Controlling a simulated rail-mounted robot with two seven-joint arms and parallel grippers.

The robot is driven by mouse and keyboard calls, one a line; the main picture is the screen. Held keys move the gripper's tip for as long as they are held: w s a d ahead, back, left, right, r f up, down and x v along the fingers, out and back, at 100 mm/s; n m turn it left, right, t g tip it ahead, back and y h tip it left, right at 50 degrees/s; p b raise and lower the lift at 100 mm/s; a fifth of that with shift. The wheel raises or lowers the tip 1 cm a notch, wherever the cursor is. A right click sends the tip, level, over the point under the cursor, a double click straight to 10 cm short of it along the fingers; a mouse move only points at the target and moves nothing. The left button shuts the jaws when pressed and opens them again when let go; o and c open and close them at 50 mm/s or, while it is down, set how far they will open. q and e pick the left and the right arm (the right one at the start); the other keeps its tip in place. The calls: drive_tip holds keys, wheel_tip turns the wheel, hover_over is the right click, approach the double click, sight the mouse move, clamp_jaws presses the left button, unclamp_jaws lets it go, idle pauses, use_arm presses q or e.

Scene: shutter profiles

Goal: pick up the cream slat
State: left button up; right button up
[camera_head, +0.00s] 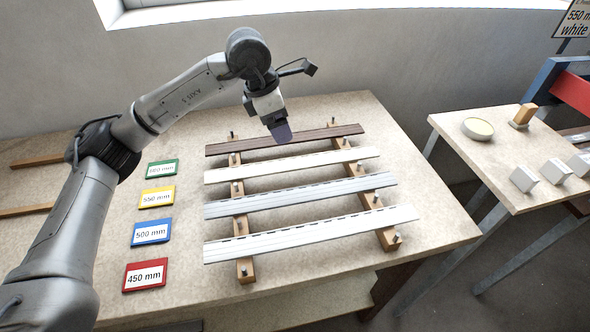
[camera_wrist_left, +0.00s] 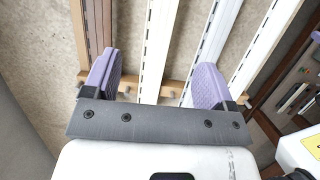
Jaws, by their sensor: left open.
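The cream slat (camera_head: 290,166) lies across two wooden rails on the table, second from the back, between a dark brown slat (camera_head: 325,133) and a grey slat (camera_head: 300,194). My left gripper (camera_head: 282,133) is above the back of the rack, by the brown slat in the head view. In the left wrist view my left gripper (camera_wrist_left: 155,82) is open, its purple fingers wide apart, with the cream slat (camera_wrist_left: 157,45) running between them. Nothing is held. My right gripper is not in view.
A white slat (camera_head: 310,234) lies at the front of the rack. Metal pegs stand on the rails. Coloured length cards, such as the red one (camera_head: 145,275), lie left of the rack. A side table (camera_head: 480,150) at right holds small blocks and a round tin.

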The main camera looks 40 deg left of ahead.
use_arm(q)
drive_tip(key=b, duration=0.2)
hover_over(295, 162)
drive_tip(key=s+a, duration=0.1)
drive_tip(key=f, duration=0.6)
drive_tip(key=shift+s, duration=0.2)
drive_tip(key=shift+s+b+x, duration=0.15)
drive_tip(key=shift+b+x, duration=0.4)
drive_tip(key=shift+x, duration=0.6)
drive_tip(key=shift+s+b+x, duration=0.1)
drive_tip(key=shift+b+x, duration=0.45)
drive_tip(key=shift+x, duration=0.6)
drive_tip(key=shift+w+f, duration=0.1)
drive_tip(key=shift+f, duration=0.3)
drive_tip(key=c, duration=0.9)
drive_tip(key=shift+c, duration=0.5)
drive_tip(key=shift+r, duration=0.1)
